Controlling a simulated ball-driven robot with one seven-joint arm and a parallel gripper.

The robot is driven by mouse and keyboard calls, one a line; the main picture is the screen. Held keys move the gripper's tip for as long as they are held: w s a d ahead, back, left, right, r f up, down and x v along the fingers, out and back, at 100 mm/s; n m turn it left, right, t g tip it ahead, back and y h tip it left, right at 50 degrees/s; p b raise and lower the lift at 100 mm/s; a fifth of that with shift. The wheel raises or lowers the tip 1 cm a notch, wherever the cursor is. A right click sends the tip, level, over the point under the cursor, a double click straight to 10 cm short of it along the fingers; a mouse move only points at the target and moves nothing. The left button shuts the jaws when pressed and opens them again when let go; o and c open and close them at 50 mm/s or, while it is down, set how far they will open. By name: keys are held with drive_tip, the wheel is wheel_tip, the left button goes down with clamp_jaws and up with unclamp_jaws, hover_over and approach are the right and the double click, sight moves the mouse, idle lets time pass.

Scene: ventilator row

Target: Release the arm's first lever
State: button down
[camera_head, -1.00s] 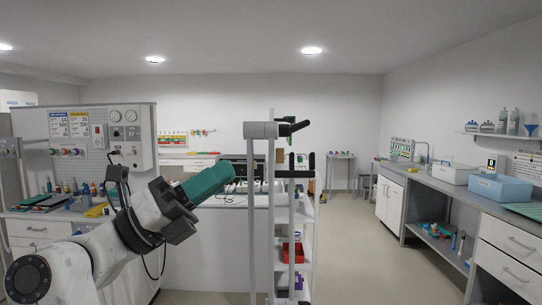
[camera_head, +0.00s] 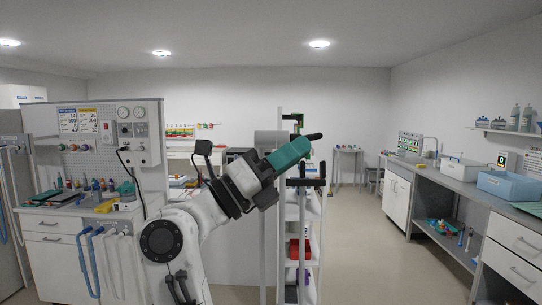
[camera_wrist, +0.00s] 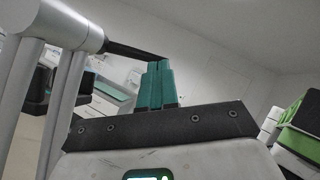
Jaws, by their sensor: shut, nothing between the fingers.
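A grey jointed arm on upright poles has a grey cylinder joint (camera_head: 268,139) at its top. A black lever (camera_head: 314,136) shows just beyond my fingertips; in the wrist view a dark rod (camera_wrist: 128,50) runs from the grey cylinder (camera_wrist: 75,27) to the tips of my gripper. My gripper (camera_head: 304,145) has teal fingers, shut and empty, pointing up and right; they also show in the wrist view (camera_wrist: 158,68). The tips are at or very near the rod; I cannot tell whether they touch. A lower black handle (camera_head: 305,182) is below my gripper.
A shelved cart (camera_head: 316,235) with a red bin (camera_head: 299,249) stands below the poles. A workbench (camera_head: 75,213) with a pegboard panel is at left. A counter (camera_head: 447,178) runs along the right. The floor (camera_head: 365,250) between is clear.

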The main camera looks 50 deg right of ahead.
drive_tip(key=shift+s+d+r, duration=0.2)
drive_tip(key=shift+d+r, duration=0.05)
drive_tip(key=shift+d, duration=0.15)
drive_tip(key=shift+w+d+r+n+t+p, duration=0.1)
drive_tip(key=shift+r+n+t+p, duration=0.65)
drive_tip(key=shift+r+n+t, duration=0.75)
drive_tip(key=shift+f, duration=0.25)
